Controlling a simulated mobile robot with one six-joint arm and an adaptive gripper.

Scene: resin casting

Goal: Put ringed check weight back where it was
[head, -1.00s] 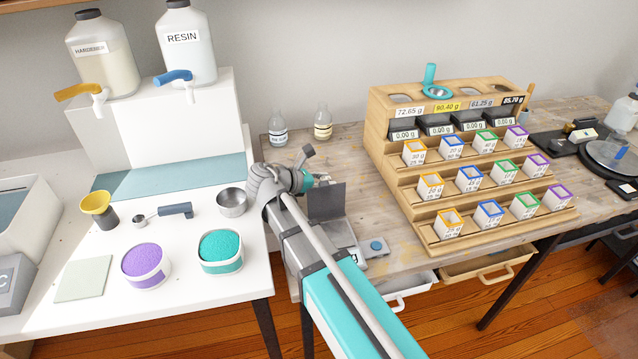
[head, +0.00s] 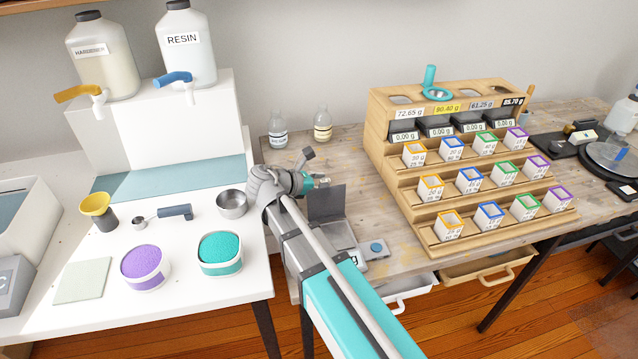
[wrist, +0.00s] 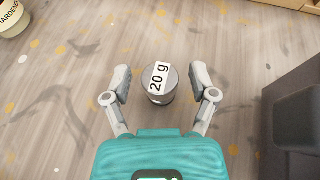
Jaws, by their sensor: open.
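A small grey cylindrical weight with a white "20 g" label (wrist: 160,84) stands upright on the wooden bench in the wrist view. Its ring is not clear from this angle. My gripper (wrist: 159,92) is open, with one finger on either side of the weight and a visible gap at each side. The weight cannot be made out there.
The scale with its blue button (head: 376,247) is close to the gripper; its dark side (wrist: 297,110) fills the wrist view's right. Two small bottles, left (head: 278,131) and right (head: 323,126), stand behind. A wooden tiered rack (head: 395,165) stands to the right.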

